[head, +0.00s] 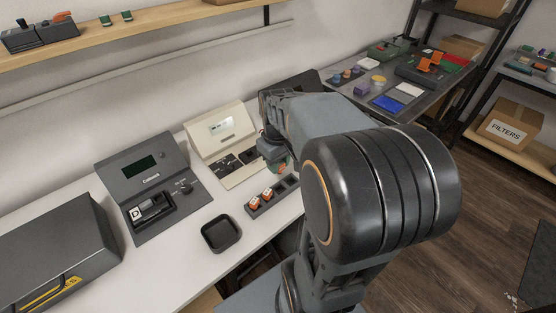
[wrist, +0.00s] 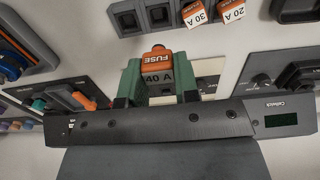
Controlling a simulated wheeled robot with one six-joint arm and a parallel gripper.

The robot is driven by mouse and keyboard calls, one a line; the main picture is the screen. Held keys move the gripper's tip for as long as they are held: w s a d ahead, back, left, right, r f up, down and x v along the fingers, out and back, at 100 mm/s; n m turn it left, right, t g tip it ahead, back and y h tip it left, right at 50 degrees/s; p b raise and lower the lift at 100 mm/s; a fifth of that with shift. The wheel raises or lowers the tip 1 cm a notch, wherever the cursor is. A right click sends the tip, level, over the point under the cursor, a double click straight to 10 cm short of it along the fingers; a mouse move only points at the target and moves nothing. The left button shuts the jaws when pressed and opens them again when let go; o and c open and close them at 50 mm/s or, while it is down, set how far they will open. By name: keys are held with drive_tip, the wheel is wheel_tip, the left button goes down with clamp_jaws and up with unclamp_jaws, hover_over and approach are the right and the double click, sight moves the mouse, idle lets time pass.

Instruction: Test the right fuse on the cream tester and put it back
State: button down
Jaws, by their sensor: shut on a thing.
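My gripper (wrist: 158,80) is shut on an orange-topped fuse (wrist: 157,60) marked 40 A, between its green fingers. In the head view my gripper (head: 277,160) is above the bench, between the cream tester and the fuse rack, and the held fuse shows only partly. The cream tester (head: 209,132) stands against the wall with a lit screen; my arm covers its right side. The fuse rack (head: 253,214) holds two orange fuses, marked 30 A (wrist: 194,14) and 20 A (wrist: 231,10) in the wrist view. Two rack slots (wrist: 128,20) are empty.
A dark grey tester (head: 118,175) stands left of the cream one. A black tray (head: 221,247) lies in front, and a dark case (head: 50,245) fills the left end. A table with coloured parts (head: 370,108) is at the back right. White bench between these is clear.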

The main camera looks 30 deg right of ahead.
drive_tip(key=shift+f+b, duration=1.7)
drive_tip(key=shift+f, duration=0.95)
drive_tip(key=shift+f+b, duration=0.75)
drive_tip(key=shift+f, duration=0.95)
idle(1.7)
drive_tip(key=c, duration=0.6)
unclamp_jaws()
idle(1.0)
